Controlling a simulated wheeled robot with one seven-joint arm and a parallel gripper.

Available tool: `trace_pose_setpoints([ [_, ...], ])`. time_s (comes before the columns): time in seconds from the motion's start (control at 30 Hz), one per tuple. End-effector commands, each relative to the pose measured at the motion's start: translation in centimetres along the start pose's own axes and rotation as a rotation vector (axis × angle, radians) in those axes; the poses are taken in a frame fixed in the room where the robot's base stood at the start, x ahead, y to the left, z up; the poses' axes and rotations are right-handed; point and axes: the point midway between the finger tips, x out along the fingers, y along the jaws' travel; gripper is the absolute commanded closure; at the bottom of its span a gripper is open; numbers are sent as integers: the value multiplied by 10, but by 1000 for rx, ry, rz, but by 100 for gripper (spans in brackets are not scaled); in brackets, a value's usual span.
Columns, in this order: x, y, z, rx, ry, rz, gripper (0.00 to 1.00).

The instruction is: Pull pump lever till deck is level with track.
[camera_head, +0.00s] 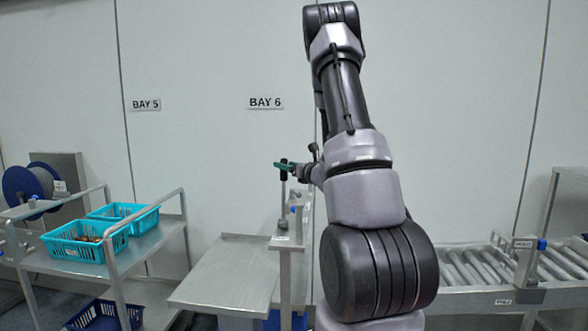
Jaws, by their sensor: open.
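The pump lever (283,200) appears as an upright thin rod with a dark grip, on a metal stand left of my arm. My gripper (283,165) is open, its teal fingers at the top of the lever. I cannot tell whether they touch or surround the grip. The deck, a bare flat metal plate (225,275), lies left of the stand. The track seems to be the roller conveyor (470,265) at the right; my arm hides the space between it and the stand. I cannot judge their heights against each other from this view.
A metal cart (150,240) at the left carries teal baskets (85,241) of dates, with a dark blue crate (100,316) below. A blue reel (33,187) is behind it.

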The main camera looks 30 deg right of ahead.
Motion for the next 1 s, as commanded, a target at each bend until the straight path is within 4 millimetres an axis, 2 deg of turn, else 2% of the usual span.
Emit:
trace_pose_setpoints([
  [0.1,22,1,0,-1,0,3,31],
  [0.3,43,1,0,-2,0,3,31],
  [0.67,49,0,0,0,0,1,31],
  [0.7,49,0,0,0,0,1,35],
  [0.87,49,0,0,0,0,1,96],
  [0.9,49,0,0,0,0,1,100],
  [1.0,49,0,0,0,0,1,100],
])
